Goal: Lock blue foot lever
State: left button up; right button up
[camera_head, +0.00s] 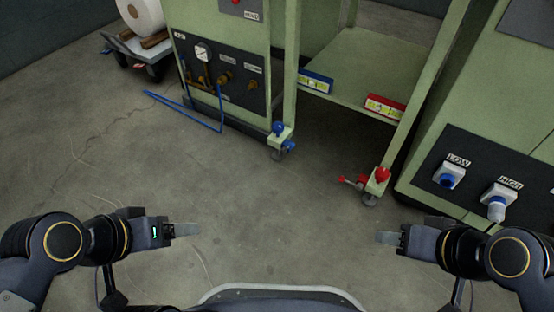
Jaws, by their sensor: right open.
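The blue foot lever (289,145) is on a caster at the bottom of the front left leg of the green frame. A blue knob (278,128) sits just above it. A red foot lever (352,182) is on the caster of the front right leg, below a red knob (382,174). My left gripper (187,229) is low on the left, over bare floor, well apart from the blue lever; its finger gap is not clear. My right gripper (388,238) is low on the right, open and empty, apart from both casters.
A green cabinet (222,35) with gauges stands behind left, with a blue hose (190,118) on the floor before it. Another green cabinet with LOW and HIGH sockets (450,175) stands at right. A cart (140,48) with a white roll is far left. The concrete floor (230,190) between is clear.

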aim_at(292, 144)
jog(key=i+j, duration=0.15)
jog(key=j, duration=0.25)
jog(key=i+j, duration=0.15)
jog(key=j, duration=0.25)
jog(key=i+j, duration=0.15)
jog(key=j, duration=0.3)
jog(key=i+j, duration=0.15)
jog(key=j, duration=0.25)
